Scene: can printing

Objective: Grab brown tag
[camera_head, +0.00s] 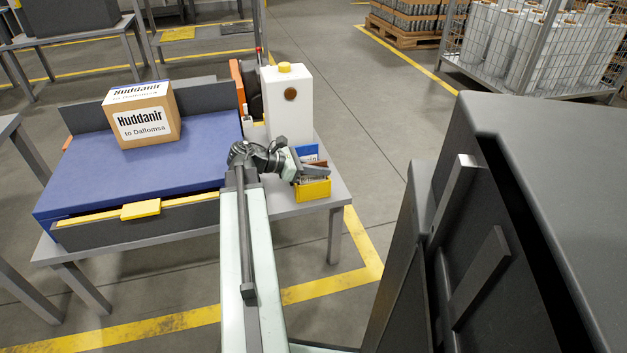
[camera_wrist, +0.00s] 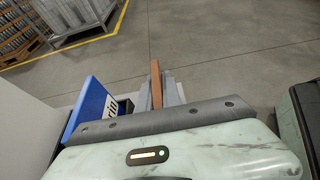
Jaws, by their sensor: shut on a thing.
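The brown tag (camera_wrist: 155,84) is a thin upright plate, seen nearly edge-on in the wrist view. My gripper (camera_wrist: 163,92) is shut on it, with the grey fingers beside the tag. In the head view my gripper (camera_head: 318,170) is above the yellow bin (camera_head: 313,190) at the table's right end, and a bit of the brown tag (camera_head: 318,163) shows at the fingers. A blue tag (camera_head: 306,152) stands beside it and also shows to the left in the wrist view (camera_wrist: 92,110). The lower part of the brown tag is hidden.
A white container with a yellow cap (camera_head: 288,100) stands just behind the bin. A cardboard box (camera_head: 142,115) sits on the blue conveyor (camera_head: 80,170) to the left. A dark machine (camera_head: 560,200) fills the right. Floor beyond the table (camera_head: 335,225) is clear.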

